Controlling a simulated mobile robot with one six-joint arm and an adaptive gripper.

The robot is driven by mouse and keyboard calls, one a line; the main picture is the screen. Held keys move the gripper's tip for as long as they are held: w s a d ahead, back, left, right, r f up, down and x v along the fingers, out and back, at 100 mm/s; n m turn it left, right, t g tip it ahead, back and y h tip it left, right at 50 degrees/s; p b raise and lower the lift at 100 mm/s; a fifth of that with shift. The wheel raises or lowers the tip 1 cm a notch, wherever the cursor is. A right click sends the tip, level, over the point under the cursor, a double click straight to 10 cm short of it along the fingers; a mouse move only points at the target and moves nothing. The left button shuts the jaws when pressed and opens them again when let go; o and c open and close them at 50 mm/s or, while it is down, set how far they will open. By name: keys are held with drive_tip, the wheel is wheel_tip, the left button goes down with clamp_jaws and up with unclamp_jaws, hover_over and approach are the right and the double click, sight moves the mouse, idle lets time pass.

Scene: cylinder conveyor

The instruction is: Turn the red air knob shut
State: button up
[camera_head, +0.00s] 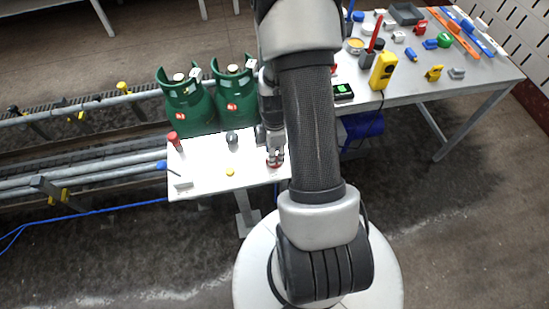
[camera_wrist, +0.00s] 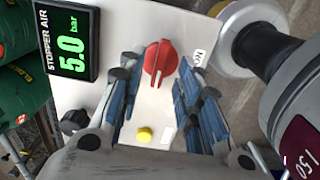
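The red air knob (camera_wrist: 160,62) is on a white panel (camera_wrist: 130,25) in the wrist view, its grip bar running roughly up and down in the picture. A label (camera_wrist: 198,58) reading "ON" is beside it on the right. A display (camera_wrist: 68,42) reads "STOPPER AIR 5.0 bar". My gripper (camera_wrist: 158,72) is open, its blue-padded fingers on either side of the knob with gaps visible. I cannot tell how far above the panel the fingertips are. In the head view my gripper (camera_head: 273,150) is over the panel's right part, where some red of the knob (camera_head: 274,163) shows.
A yellow button (camera_wrist: 144,134) and a black knob (camera_wrist: 75,121) are on the panel nearby. A red-topped post (camera_head: 174,140) is at its left edge. Green gas cylinders (camera_head: 187,104) stand behind it on the conveyor. A cluttered table (camera_head: 410,92) is at the right.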

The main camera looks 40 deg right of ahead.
drive_tip(key=shift+f+b, duration=0.3)
drive_tip(key=shift+f, duration=0.95)
drive_tip(key=shift+c, duration=0.3)
clamp_jaws()
